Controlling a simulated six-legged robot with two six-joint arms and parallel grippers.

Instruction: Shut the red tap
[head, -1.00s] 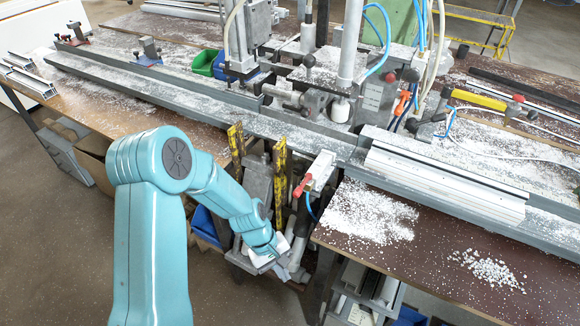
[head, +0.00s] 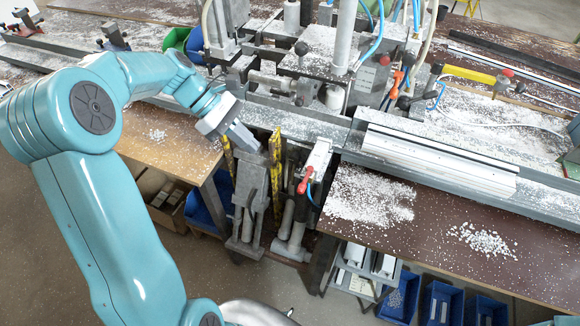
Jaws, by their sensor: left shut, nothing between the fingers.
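The red tap (head: 305,181) is a small red lever on the pale valve block at the bench's front edge, near the middle of the head view. Its lever slants down to the left, and a blue hose hangs beside it. My left gripper (head: 249,142) is shut and empty. It is above the bench's front edge, left of the tap and apart from it, near the yellow-and-black striped posts.
Yellow striped posts (head: 277,172) stand between my left gripper and the tap. A grey clamp machine (head: 320,70) is behind. A white profile (head: 440,160) lies to the right. Blue bins (head: 440,303) are below the bench. White granules are scattered over the brown top.

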